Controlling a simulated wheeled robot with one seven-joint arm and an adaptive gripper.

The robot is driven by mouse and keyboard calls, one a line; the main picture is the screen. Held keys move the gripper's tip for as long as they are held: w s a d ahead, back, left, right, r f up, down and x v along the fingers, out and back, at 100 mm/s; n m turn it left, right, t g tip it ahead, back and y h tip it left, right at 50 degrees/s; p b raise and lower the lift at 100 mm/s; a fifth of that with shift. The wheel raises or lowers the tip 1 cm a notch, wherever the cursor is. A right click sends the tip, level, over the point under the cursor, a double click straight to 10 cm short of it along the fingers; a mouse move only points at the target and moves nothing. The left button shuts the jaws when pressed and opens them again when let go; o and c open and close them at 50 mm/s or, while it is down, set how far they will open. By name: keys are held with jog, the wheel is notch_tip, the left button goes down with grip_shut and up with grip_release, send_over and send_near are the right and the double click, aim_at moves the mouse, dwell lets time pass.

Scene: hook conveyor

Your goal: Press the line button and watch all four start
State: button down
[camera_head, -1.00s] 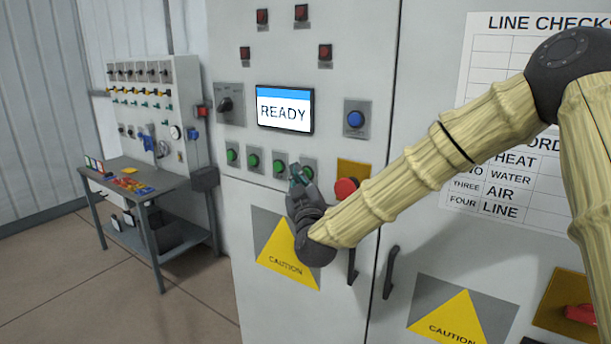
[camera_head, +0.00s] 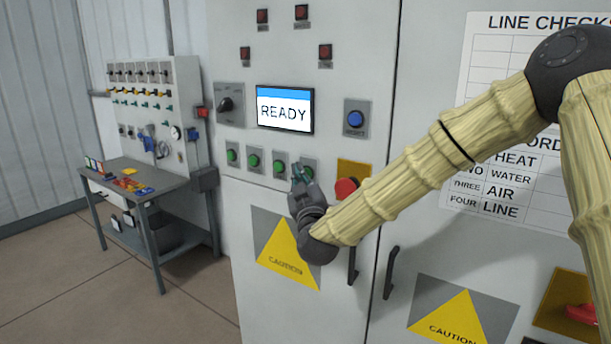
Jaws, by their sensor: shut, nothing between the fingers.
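A grey-white control cabinet carries a row of green buttons. From the left they are the first button (camera_head: 232,155), the second button (camera_head: 253,160), the third button (camera_head: 279,167) and the rightmost button (camera_head: 309,171). Their labels are too small to read. A sheet (camera_head: 503,178) at the right pairs "FOUR" with "LINE". My gripper (camera_head: 300,174) is shut and empty, its tips at the rightmost button and partly covering it. I cannot tell whether they touch it. The screen (camera_head: 285,110) reads "READY". Above it are four dark red lamps, including one at the top (camera_head: 301,13).
A blue button (camera_head: 355,119) sits right of the screen and a rotary switch (camera_head: 226,104) left of it. A red button (camera_head: 345,187) on a yellow plate is close beside my wrist. Dark door handles (camera_head: 390,273) stick out below. A workbench (camera_head: 140,185) stands at the left.

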jog(key=shift+s+a, duration=0.5)
jog(key=shift+s, duration=0.2)
jog(key=shift+b, duration=0.3)
jog(key=s+a, duration=0.1)
jog(key=s, duration=0.1)
jog(key=s+a+b, duration=0.1)
jog(key=s+a, duration=0.1)
dwell(0.5)
dwell(0.4)
